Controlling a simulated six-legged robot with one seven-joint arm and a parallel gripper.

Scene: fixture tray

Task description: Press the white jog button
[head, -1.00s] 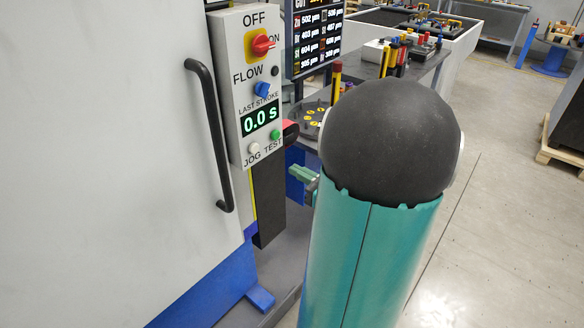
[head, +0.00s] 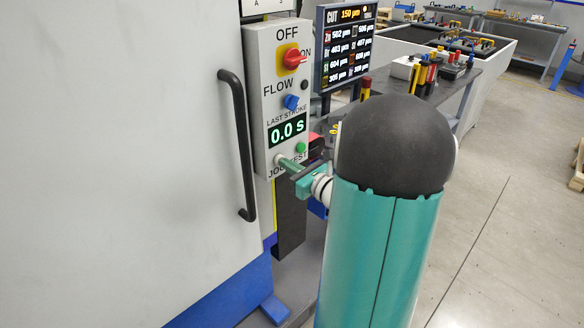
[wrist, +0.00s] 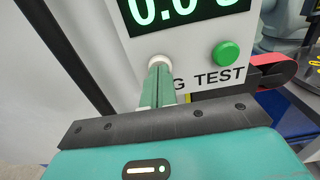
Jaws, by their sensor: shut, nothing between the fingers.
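The white jog button (wrist: 157,60) sits at the lower left of the grey control panel (head: 262,110), under the display. In the wrist view its top edge shows just beyond my fingertips, which hide its lower part. My gripper (wrist: 159,72) is shut and empty, with its green fingers pointing at the button. In the head view my gripper (head: 283,161) meets the panel's lower left, over the button and part of the JOG label. I cannot tell whether the tips touch the button or how far it is pushed in.
The green test button (wrist: 226,53) is to the right of the jog button. The display (head: 288,130) reads 0.0 s. Above are a blue flow knob (head: 291,102) and a red switch (head: 294,60). A black door handle (head: 237,145) stands left of the panel.

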